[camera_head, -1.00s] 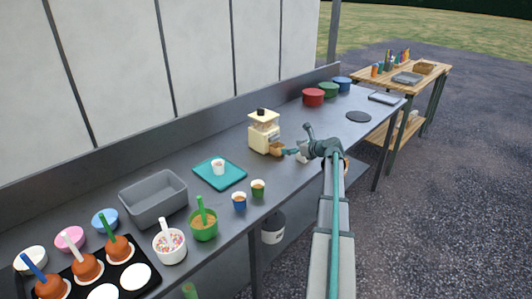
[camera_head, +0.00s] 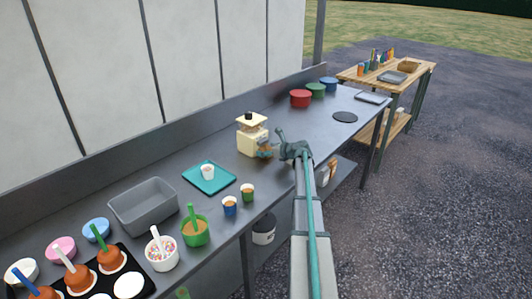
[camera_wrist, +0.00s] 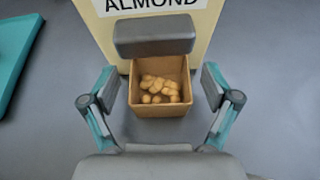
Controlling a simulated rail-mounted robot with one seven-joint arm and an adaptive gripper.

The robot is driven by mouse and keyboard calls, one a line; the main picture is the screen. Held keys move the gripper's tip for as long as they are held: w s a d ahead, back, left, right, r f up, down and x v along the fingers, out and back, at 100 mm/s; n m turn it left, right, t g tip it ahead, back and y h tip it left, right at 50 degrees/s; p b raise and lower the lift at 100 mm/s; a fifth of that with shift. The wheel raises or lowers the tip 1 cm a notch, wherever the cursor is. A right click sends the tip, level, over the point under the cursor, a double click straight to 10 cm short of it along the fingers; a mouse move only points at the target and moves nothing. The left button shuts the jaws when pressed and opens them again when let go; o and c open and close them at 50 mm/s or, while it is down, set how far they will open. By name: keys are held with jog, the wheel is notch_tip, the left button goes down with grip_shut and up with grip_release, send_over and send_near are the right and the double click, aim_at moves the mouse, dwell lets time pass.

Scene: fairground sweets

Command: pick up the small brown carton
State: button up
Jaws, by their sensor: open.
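The small brown carton (camera_wrist: 158,111) stands upright and open-topped on the counter, with several tan nuts inside. It sits right against the cream dispenser (camera_wrist: 207,22), with its back edge under the grey spout (camera_wrist: 154,34). My gripper (camera_wrist: 160,88) is open, with one teal-and-grey finger on each side of the carton. Gaps show between the fingers and the carton walls. In the head view, my gripper (camera_head: 265,150) is at the front of the dispenser (camera_head: 251,136) and hides most of the carton.
A teal tray (camera_head: 190,178) with a small cup (camera_head: 208,171) lies left of the dispenser. A dark round plate (camera_head: 345,117) lies to the right. The counter around the carton is clear.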

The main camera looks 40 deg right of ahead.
jog(key=c, duration=1)
jog(key=shift+s+r, duration=0.15)
